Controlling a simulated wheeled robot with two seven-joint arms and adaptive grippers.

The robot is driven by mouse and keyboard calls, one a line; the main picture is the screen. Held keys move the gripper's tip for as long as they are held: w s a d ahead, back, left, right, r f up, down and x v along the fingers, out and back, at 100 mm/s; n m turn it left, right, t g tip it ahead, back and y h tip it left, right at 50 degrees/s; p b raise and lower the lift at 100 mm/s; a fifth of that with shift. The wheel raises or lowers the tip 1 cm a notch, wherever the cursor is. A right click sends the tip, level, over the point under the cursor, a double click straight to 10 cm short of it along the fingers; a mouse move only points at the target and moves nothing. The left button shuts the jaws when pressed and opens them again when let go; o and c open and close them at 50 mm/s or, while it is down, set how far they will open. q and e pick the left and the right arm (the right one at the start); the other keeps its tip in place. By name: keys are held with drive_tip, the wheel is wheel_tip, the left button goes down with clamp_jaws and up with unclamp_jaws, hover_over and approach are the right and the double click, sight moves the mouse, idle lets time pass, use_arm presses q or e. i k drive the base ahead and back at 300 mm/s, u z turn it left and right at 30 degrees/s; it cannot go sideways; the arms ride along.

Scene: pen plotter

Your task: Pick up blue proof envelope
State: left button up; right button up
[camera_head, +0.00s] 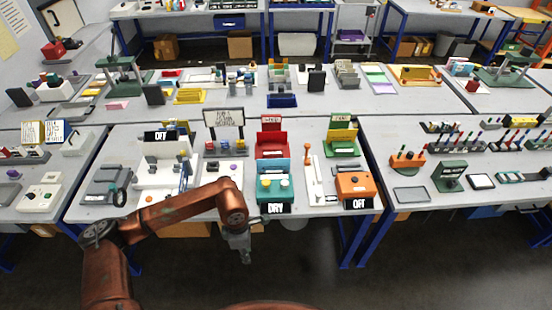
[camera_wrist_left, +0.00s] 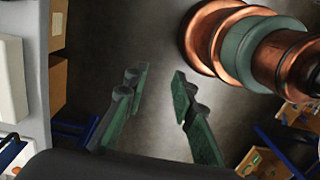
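I cannot make out for certain which thing is the blue proof envelope. A dark blue flat-fronted item (camera_head: 282,100) lies at the front edge of the second bench, and a small blue upright item (camera_head: 185,175) stands on the near bench behind my left arm. My left gripper (camera_head: 240,248) hangs in front of the near bench's edge, below its top, apart from both. In the left wrist view its two fingers (camera_wrist_left: 160,95) are spread with bare floor between them, so it is open and empty. My right gripper is not in view.
The near bench (camera_head: 225,212) is crowded: a teal device (camera_head: 275,195), an orange box (camera_head: 355,187), a red holder (camera_head: 271,145) and a white machine (camera_head: 160,172). Open floor (camera_head: 450,265) lies in front. Cardboard boxes (camera_wrist_left: 58,80) stand below the bench.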

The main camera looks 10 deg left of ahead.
sight(270, 164)
drive_tip(key=i, duration=1.65)
